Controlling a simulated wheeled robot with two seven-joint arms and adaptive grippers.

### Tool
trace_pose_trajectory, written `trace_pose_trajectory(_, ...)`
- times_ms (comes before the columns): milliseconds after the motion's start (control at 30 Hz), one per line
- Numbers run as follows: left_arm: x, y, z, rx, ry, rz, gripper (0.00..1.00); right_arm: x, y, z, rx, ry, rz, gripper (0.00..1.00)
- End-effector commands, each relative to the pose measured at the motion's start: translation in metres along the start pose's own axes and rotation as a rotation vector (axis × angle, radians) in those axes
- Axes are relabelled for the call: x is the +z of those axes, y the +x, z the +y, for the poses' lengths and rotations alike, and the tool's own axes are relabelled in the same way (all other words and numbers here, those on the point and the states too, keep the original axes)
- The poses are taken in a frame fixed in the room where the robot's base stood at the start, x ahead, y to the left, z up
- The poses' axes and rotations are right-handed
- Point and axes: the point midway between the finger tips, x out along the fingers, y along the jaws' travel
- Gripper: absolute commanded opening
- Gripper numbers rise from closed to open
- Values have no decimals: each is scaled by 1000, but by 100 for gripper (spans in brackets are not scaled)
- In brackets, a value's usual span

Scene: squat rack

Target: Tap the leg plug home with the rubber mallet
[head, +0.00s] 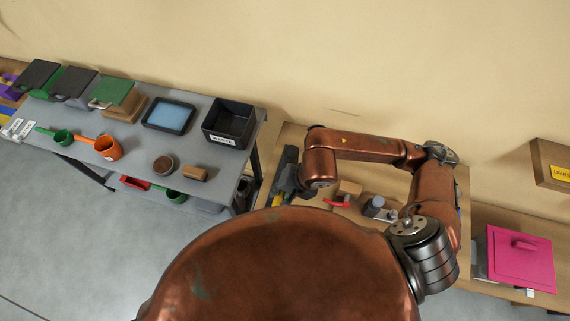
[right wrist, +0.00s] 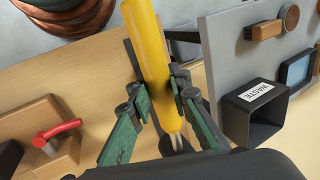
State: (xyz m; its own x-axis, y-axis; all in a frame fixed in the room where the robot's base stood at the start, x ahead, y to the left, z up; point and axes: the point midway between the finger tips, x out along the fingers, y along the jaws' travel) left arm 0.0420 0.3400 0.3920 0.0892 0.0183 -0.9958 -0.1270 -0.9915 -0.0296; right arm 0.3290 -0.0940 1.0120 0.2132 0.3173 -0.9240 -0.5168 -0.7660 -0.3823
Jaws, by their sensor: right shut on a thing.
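My right gripper (right wrist: 160,92) is shut on a thick yellow handle (right wrist: 149,50), which runs between its green-padded fingers. A short metal piece shows at the handle's end near the palm. No mallet head is clear, so I cannot confirm this is the rubber mallet. In the head view my right gripper (head: 287,188) is at the left end of the wooden bench, largely hidden by my arm, with a bit of yellow beside it. A grey block with a dark top (head: 376,206) stands on the bench. I cannot make out the leg plug. My left gripper is not in view.
A wooden block with a red lever (right wrist: 57,138) is on the bench (right wrist: 75,73). The black waste bin (head: 229,124) stands on the grey table (head: 135,150) at left, with cups, a brush and a blue tray. A pink-lidded box (head: 521,258) is at right.

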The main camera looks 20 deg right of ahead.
Motion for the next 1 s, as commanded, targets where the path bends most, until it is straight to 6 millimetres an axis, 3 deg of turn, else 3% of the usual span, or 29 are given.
trace_pose_trajectory(533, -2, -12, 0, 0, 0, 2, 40, 30, -28, -2, -2, -3, 0, 0)
trace_pose_trajectory(1000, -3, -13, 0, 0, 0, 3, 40, 32, -30, -1, -2, -1, 1, 0)
